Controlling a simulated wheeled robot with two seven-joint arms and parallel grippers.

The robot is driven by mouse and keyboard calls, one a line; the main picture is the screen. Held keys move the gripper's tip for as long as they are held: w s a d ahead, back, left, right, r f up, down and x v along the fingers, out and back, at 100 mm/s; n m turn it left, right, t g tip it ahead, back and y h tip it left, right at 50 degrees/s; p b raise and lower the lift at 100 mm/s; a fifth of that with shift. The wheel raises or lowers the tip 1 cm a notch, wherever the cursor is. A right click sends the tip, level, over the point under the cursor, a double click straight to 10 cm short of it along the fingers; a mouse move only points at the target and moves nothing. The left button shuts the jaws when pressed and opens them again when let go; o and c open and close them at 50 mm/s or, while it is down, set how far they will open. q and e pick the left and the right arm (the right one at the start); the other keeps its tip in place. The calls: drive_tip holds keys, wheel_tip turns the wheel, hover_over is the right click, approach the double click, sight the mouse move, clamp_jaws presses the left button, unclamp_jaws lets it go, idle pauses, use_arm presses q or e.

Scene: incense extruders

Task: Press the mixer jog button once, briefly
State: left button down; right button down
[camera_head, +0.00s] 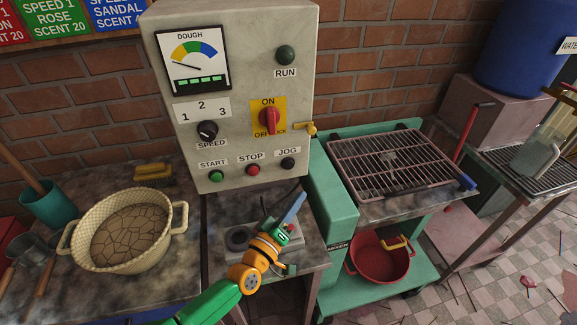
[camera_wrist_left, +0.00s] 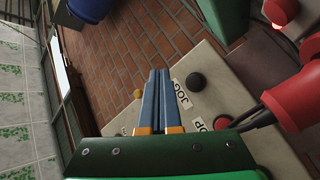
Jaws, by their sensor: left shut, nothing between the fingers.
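The JOG button (camera_head: 288,164) is a small black round button at the lower right of the beige control panel (camera_head: 238,110), with its JOG label just above it. It also shows in the left wrist view as a black knob (camera_wrist_left: 195,82) beside the tilted JOG label. My left gripper (camera_head: 302,194) has its blue fingers together, empty and pointing up toward the panel from below and right of the button. In the left wrist view the closed fingers (camera_wrist_left: 160,72) lie left of the button, apart from it in the picture. Exact depth between them is unclear. My right gripper is not seen.
The red STOP button (camera_head: 253,170) and green START button (camera_head: 216,177) sit left of JOG. The red ON/OFF switch (camera_head: 269,118) and a brass padlock (camera_head: 311,129) are above. A rack (camera_head: 390,165) stands right, a cream basin (camera_head: 128,230) left. A red-and-black part (camera_wrist_left: 290,95) is unclear.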

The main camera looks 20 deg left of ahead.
sight(288, 164)
use_arm(q)
drive_tip(key=w+a+b, duration=0.4)
drive_tip(key=w+b, duration=0.1)
drive_tip(key=w, duration=0.2)
drive_tip(key=shift+a+b, duration=0.3)
drive_tip(key=shift+a, duration=0.1)
drive_tip(key=shift+w, duration=0.1)
idle(1.5)
drive_tip(key=shift+w+a+b, duration=0.25)
drive_tip(key=shift+w+b, duration=0.1)
drive_tip(key=shift+b, duration=0.1)
